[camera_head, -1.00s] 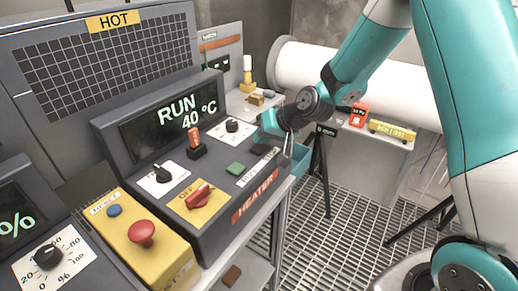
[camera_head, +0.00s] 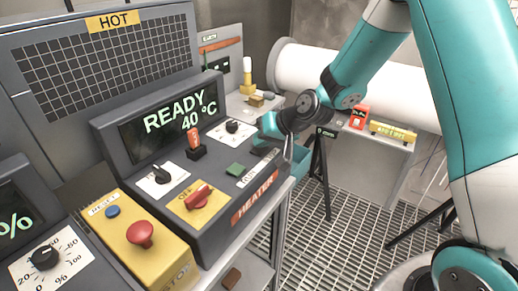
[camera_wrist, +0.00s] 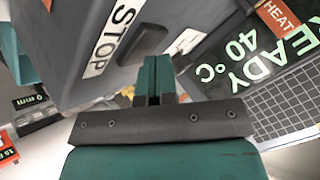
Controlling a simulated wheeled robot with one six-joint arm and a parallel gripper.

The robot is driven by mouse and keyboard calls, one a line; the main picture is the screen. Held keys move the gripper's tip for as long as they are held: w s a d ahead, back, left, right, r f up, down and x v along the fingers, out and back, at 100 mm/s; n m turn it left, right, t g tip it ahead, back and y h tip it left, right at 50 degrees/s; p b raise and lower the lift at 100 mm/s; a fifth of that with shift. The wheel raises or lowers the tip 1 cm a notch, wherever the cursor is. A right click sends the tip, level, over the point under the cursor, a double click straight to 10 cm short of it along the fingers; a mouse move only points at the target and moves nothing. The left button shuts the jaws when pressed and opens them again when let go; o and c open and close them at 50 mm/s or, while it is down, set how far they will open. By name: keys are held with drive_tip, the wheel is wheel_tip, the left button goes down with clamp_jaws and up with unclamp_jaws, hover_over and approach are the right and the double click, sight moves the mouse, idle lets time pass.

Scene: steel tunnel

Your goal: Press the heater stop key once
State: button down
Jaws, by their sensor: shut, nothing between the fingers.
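The heater panel (camera_head: 215,222) is a dark sloped console with a green-lit display (camera_head: 178,116) reading READY 40 °C. It also shows in the wrist view (camera_wrist: 75,20). A dark key (camera_wrist: 143,42) beside the white STOP label (camera_wrist: 112,40) is partly hidden by my fingertips in the wrist view. In the head view the dark key (camera_head: 264,151) lies right of the green key (camera_head: 235,169). My gripper (camera_head: 268,132) is shut and empty, at the console's right end. In the wrist view its teal fingertips (camera_wrist: 153,66) appear over the key; contact cannot be told.
A red knob (camera_head: 199,197) on a yellow plate and a red-handled switch (camera_head: 195,142) stand left of the keys. A yellow box with a red mushroom button (camera_head: 140,234) is in front. A shelf (camera_head: 395,142) with small boxes is at right, above open grating floor.

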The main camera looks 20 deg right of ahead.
idle(0.4)
drive_tip(key=shift+r+p, duration=0.55)
drive_tip(key=shift+r, duration=0.25)
drive_tip(key=shift+r, duration=0.15)
wheel_tip(320, 180, up, 5)
drive_tip(key=p, duration=0.3)
drive_tip(key=shift+p, duration=0.3)
drive_tip(key=s+a+r+n+g+b, duration=0.1)
drive_tip(key=s+n+g+b, duration=0.1)
drive_tip(key=s, duration=0.8)
drive_tip(key=s+a+r+n+g+h+b, duration=0.1)
drive_tip(key=s+a+r+n+g+b, duration=0.1)
drive_tip(key=s, duration=0.8)
drive_tip(key=s+a+r+n+g+h+b, duration=0.1)
drive_tip(key=s+a+r+n+g+b, duration=0.1)
drive_tip(key=s, duration=0.9)
drive_tip(key=shift+a+n+g+b, duration=0.15)
drive_tip(key=shift+n+g+b, duration=0.2)
drive_tip(key=shift+n, duration=0.55)
